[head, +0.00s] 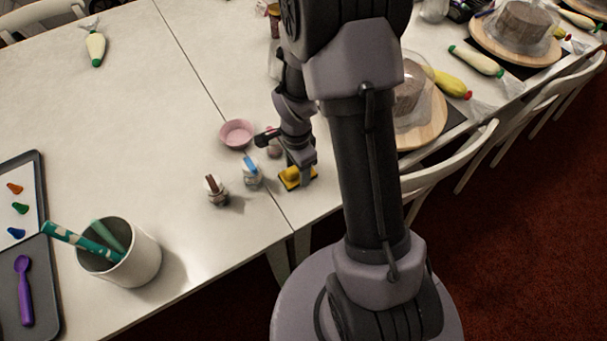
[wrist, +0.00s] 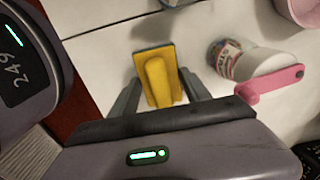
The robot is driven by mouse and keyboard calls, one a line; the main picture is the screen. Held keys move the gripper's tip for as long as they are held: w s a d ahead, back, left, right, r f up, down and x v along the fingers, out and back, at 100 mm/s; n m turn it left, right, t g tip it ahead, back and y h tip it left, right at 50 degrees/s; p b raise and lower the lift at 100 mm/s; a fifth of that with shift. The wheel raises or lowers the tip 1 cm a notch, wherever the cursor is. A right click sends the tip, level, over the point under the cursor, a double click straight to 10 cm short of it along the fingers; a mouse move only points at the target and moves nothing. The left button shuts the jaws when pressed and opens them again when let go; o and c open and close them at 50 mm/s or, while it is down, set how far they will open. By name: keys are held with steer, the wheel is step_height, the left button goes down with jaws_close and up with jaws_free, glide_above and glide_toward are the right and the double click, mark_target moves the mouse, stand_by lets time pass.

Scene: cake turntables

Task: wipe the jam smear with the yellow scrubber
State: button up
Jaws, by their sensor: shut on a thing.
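The yellow scrubber (head: 291,176) is near the front edge of the white table, just right of the seam between two table sections. It has a yellow grip on a dark-edged flat pad. My gripper (head: 297,172) is shut on it from above. In the wrist view the scrubber (wrist: 157,82) sits between the two grey fingers of my gripper (wrist: 158,98). The pad is at or very close to the table top; I cannot tell whether it touches. No jam smear can be made out in either view; it may be hidden under the scrubber or behind my arm.
Two small jars (head: 216,190) (head: 251,172) and a pink bowl (head: 237,134) stand left of my gripper. A jar with a pink handle (wrist: 250,66) is close on the right in the wrist view. A white cup (head: 135,256) with rolled tools stands front left. The left table middle is clear.

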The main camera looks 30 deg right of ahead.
steer(key=shift+w+r, duration=0.1)
steer(key=shift+w, duration=1.95)
steer(key=shift+f, duration=0.25)
steer(key=s+b, duration=0.1)
steer(key=s, duration=0.2)
steer(key=shift+s+f, duration=0.15)
steer(key=shift+s, duration=0.25)
steer(key=shift+c, duration=0.5)
steer(key=shift+s, duration=0.15)
steer(key=shift+c, duration=0.7)
steer(key=shift+s+b, duration=0.7)
steer(key=shift+s, duration=1.1)
steer(key=shift+r, duration=0.2)
step_height(320, 180, up, 6)
steer(key=p, duration=0.4)
steer(key=shift+w+d, duration=0.1)
